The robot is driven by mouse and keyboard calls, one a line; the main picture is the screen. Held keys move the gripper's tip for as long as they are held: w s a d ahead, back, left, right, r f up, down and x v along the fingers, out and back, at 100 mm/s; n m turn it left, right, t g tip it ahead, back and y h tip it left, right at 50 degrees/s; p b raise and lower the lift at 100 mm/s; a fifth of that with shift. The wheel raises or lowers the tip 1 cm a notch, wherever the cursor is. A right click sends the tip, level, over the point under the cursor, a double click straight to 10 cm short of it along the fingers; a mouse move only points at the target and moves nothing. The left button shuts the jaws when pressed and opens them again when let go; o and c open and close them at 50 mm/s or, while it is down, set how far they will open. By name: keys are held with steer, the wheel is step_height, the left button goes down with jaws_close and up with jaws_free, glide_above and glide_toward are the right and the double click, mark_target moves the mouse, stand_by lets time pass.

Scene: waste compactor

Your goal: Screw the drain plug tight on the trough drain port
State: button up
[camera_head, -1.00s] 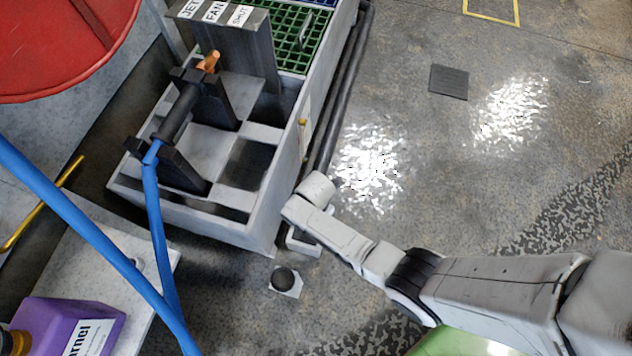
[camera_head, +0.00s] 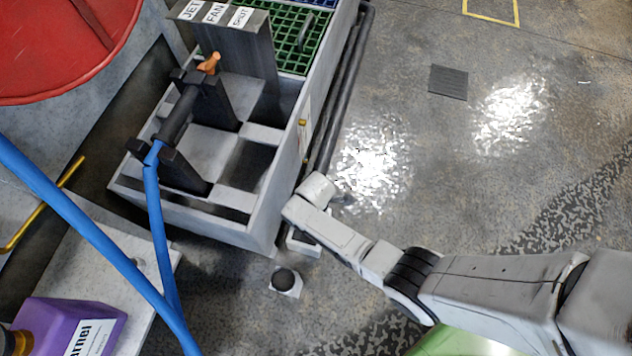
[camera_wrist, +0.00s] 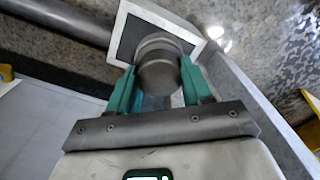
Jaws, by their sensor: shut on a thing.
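In the wrist view my gripper (camera_wrist: 160,88) has its two green fingers closed on a round grey metal piece, which looks like the drain plug (camera_wrist: 159,62). Just beyond the plug is a square plate with a pale rim and dark middle (camera_wrist: 195,33). I cannot tell whether the plug is seated in a port or how far its thread is in. In the head view my arm reaches down beside the long grey trough (camera_head: 228,232), at its near right corner. My fingers and the plug are hidden there behind my wrist.
A dark round cap on a pale square base (camera_head: 285,281) stands on the floor near the trough. Dark pipes (camera_head: 345,90) run along the trough's right side. A blue hose (camera_head: 158,230) and a purple jug (camera_head: 70,325) are at left. Floor to the right is open.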

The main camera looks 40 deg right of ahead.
steer(key=o, duration=1.1)
steer(key=shift+o, duration=0.2)
steer(key=shift+c, duration=0.4)
